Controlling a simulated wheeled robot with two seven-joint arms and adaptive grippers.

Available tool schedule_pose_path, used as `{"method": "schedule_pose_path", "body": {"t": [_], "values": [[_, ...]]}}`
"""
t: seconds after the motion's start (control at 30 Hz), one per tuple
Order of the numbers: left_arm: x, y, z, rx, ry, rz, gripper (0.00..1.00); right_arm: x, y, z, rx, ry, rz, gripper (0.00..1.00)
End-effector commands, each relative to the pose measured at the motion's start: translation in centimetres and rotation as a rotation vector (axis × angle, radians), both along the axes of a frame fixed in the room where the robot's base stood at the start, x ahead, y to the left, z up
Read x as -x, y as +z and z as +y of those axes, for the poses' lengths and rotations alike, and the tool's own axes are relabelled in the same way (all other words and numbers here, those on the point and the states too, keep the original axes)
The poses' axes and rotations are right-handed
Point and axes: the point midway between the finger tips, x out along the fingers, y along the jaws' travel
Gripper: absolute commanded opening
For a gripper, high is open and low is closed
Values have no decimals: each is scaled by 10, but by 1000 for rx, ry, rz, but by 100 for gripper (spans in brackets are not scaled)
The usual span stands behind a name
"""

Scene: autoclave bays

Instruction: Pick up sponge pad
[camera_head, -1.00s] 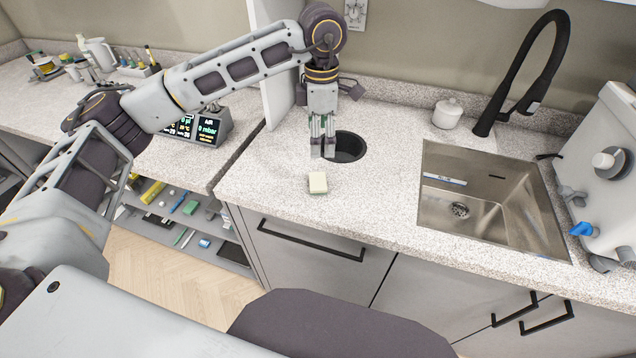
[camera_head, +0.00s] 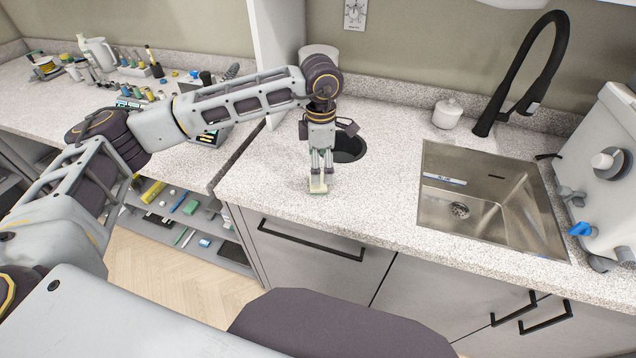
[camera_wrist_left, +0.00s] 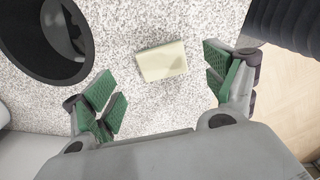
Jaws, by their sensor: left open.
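The sponge pad (camera_head: 317,188) is a small pale yellow block lying on the speckled counter near its front edge. In the left wrist view the sponge pad (camera_wrist_left: 162,61) lies flat on the counter, ahead of and between the open fingers. My left gripper (camera_head: 320,176) points down just above the sponge and partly covers it in the head view. In the left wrist view my left gripper (camera_wrist_left: 165,90) is open, with green finger pads apart and nothing between them. My right gripper is not in view.
The steel sink (camera_head: 490,195) with a black faucet (camera_head: 520,75) is to the right. A white lidded jar (camera_head: 447,114) stands behind. The counter between sponge and sink is clear.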

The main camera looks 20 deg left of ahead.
Motion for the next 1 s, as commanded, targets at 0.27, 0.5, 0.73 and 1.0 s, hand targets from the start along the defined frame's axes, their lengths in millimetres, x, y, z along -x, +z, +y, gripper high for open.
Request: {"method": "schedule_pose_path", "body": {"t": [0.27,0.5,0.73,1.0], "values": [[1,-3,1,-1,0,1,86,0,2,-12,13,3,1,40],[4,-24,4,-1,-1,3,86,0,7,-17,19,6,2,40],[4,-47,5,0,-1,1,86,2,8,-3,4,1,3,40],[4,-52,5,0,-1,0,86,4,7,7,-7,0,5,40]]}}
